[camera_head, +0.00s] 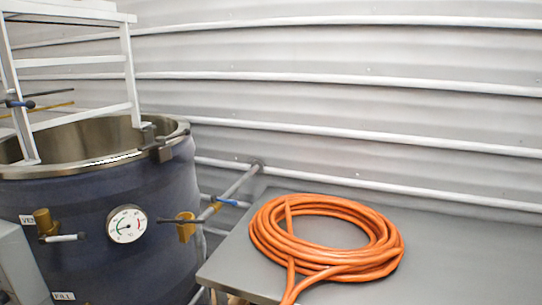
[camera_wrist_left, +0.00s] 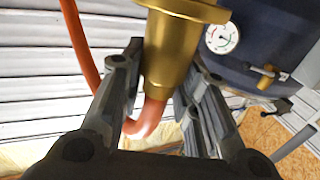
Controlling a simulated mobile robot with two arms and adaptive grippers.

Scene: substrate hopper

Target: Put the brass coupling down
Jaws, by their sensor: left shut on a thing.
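The brass coupling (camera_wrist_left: 178,45) shows large in the left wrist view, with a wide flange at its top and a narrower end below. An orange hose (camera_wrist_left: 150,118) joins its narrow end. My left gripper (camera_wrist_left: 163,75) is shut on the coupling, with one finger on each side of it. In the head view the orange hose (camera_head: 325,237) lies coiled on a grey table top (camera_head: 470,240), and its end runs off the bottom edge of the picture. The coupling and both grippers are out of the head view. My right gripper shows in neither view.
A dark blue tank (camera_head: 75,210) with a steel rim stands at the left, carrying a dial gauge (camera_head: 127,224) and brass valves (camera_head: 186,227). A white ladder frame (camera_head: 128,75) rises over it. The table is bare right of the coil. A corrugated wall (camera_head: 350,100) stands behind.

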